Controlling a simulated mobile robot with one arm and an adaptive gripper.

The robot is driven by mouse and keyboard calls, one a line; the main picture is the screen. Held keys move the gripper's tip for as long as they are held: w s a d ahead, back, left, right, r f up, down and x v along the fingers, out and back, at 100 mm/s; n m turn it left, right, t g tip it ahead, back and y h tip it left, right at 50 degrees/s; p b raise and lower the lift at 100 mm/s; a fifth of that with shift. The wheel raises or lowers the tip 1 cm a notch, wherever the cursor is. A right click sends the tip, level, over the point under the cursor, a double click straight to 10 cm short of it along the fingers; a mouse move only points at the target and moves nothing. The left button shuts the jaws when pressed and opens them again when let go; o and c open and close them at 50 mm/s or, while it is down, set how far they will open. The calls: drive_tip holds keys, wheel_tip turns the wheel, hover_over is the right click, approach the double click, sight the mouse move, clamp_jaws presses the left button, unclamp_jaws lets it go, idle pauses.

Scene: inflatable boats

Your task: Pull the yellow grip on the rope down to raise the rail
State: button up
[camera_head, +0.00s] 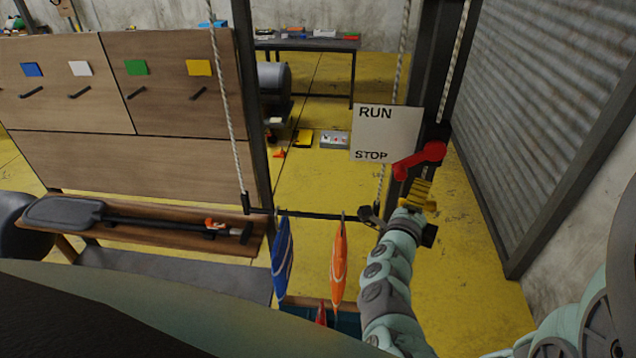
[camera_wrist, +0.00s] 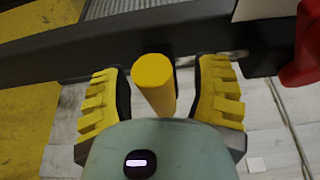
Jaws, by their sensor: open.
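My gripper (camera_head: 420,194) is open beside the dark post at the right in the head view. In the wrist view the yellow grip (camera_wrist: 155,86), a round upright cylinder, stands between my two yellow fingers with a gap on each side. In the head view my fingers and the grip are hard to tell apart. The rope (camera_head: 459,52) runs down along the post. The rail (camera_head: 318,215) is a dark bar hanging low from two pale ropes. A blue item (camera_head: 282,255) and an orange item (camera_head: 339,262) hang from it.
A red lever (camera_head: 425,157) sits on the post just above my gripper, beside a RUN/STOP sign (camera_head: 385,133). A corrugated metal wall (camera_head: 545,110) stands at the right. A wooden panel (camera_head: 130,160) and a bench with a paddle (camera_head: 62,212) are at the left.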

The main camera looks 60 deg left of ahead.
drive_tip(key=shift+w+a, duration=0.1)
drive_tip(key=shift+w, duration=0.25)
drive_tip(key=shift+c, duration=0.3)
clamp_jaws()
